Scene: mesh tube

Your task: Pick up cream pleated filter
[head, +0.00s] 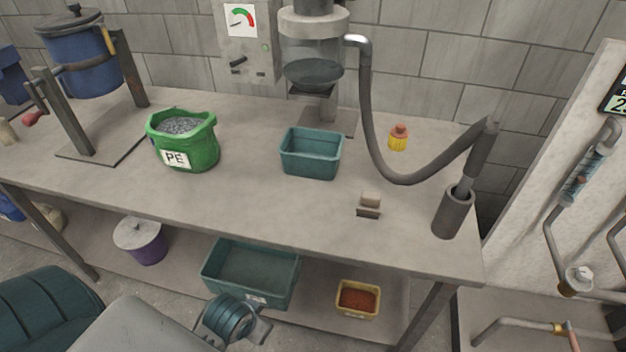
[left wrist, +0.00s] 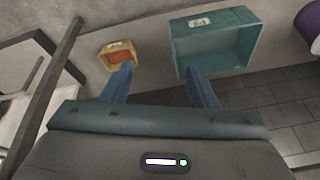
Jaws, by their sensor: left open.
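No clearly cream pleated filter shows. A small ribbed yellow piece with an orange-red cap (head: 398,139) stands upright on the bench top, right of the hose bend. A small cream-topped block with a dark base (head: 369,205) sits nearer the bench's front edge; it is too small to tell whether it is pleated. My left gripper (left wrist: 157,69) is open and empty in the left wrist view, its two blue fingers apart, with the lower-shelf bins beyond them. In the head view my left arm is low, in front of the bench. My right gripper is in neither view.
On the bench (head: 250,203) are a green PE bag (head: 188,150), a teal bin (head: 311,158), a grey hose (head: 372,110) and an upright dark tube holder (head: 453,212). Below are a large teal bin (head: 250,275), a yellow bin (head: 357,298) and a purple bucket (head: 146,245).

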